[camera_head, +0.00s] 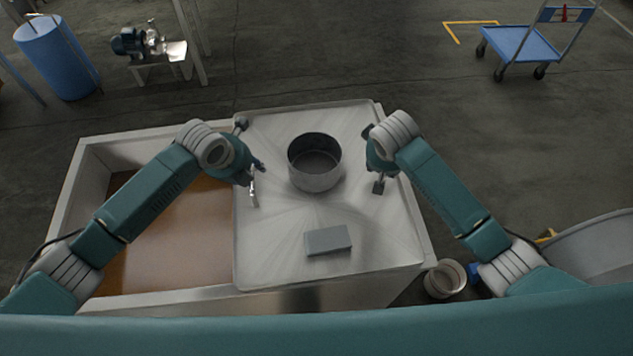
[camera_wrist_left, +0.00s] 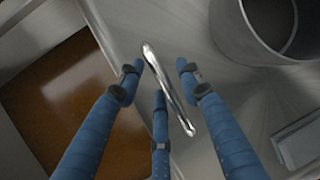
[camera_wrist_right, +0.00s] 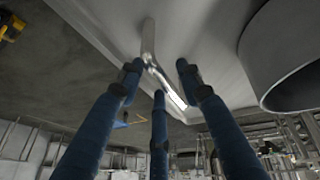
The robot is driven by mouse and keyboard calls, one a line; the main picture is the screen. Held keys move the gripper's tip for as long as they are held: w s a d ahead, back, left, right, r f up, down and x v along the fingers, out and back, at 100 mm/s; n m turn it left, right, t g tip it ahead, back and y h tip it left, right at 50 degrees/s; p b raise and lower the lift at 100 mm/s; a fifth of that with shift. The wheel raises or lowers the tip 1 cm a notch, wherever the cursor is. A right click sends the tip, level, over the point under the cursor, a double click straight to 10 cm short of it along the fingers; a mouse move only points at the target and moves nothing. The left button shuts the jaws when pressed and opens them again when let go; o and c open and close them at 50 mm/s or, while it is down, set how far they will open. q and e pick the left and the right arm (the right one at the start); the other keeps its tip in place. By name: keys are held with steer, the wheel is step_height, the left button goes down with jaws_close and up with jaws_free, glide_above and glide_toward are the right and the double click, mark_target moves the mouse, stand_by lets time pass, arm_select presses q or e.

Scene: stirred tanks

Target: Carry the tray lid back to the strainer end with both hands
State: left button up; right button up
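The tray lid (camera_head: 285,265) is a flat, shiny metal sheet covering the right part of a rectangular tank. It has a bar handle near each side. My left gripper (camera_head: 253,171) is over the lid's left edge. In the left wrist view, the left handle (camera_wrist_left: 168,85) runs between its spread fingers, which look clear of the bar. My right gripper (camera_head: 378,178) is at the lid's right side. In the right wrist view, the right handle (camera_wrist_right: 148,40) passes between its spread fingers. I cannot tell whether any finger touches either bar. The strainer is not identifiable.
A dark round pot (camera_head: 316,179) and a grey block (camera_head: 328,240) sit on the lid. Brown liquid (camera_head: 180,245) shows in the uncovered left part of the tank (camera_head: 68,200). A bucket (camera_head: 444,281) stands at the right. A blue cart (camera_head: 520,43) is far off.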

steer(key=shift+a+r, duration=0.1)
arm_select(q)
steer(key=v, duration=1.2)
arm_select(e)
steer(key=v, duration=1.1)
steer(key=shift+s+r, duration=0.2)
steer(key=shift+r, duration=0.15)
